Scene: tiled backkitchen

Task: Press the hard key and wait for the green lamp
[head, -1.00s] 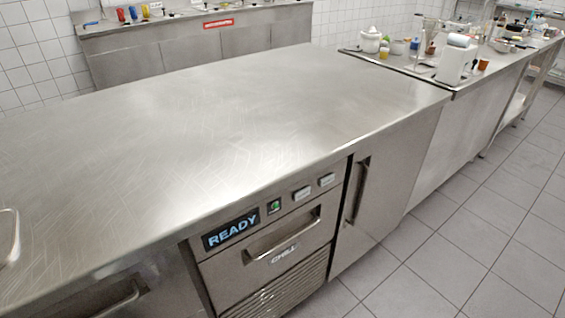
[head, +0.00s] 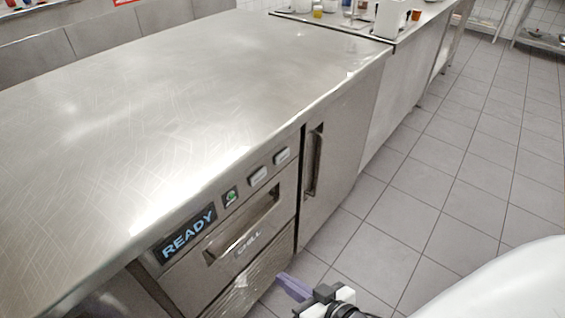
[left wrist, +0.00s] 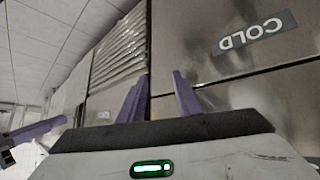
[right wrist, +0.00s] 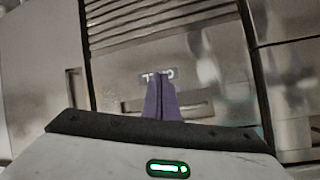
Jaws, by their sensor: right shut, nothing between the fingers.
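The control strip on the counter front carries a display (head: 188,235) reading READY, a small square (head: 230,197) with a green mark, and two pale keys, one nearer (head: 258,177) and one farther (head: 282,156). The key labels are too small to read, so I cannot tell which is hard. My right gripper (head: 292,287) is low in front of the cabinet, below and apart from the keys. In the right wrist view its purple fingers (right wrist: 161,98) are together and empty. My left gripper (left wrist: 160,95) has its fingers apart and empty, facing a cabinet front; the head view does not show it.
Below the strip are a drawer with a recessed handle (head: 243,228) and a vent grille (head: 245,292). A cabinet door with a vertical handle (head: 315,160) stands to the right. The counter top (head: 150,110) is bare. The tiled floor (head: 450,180) on the right is clear.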

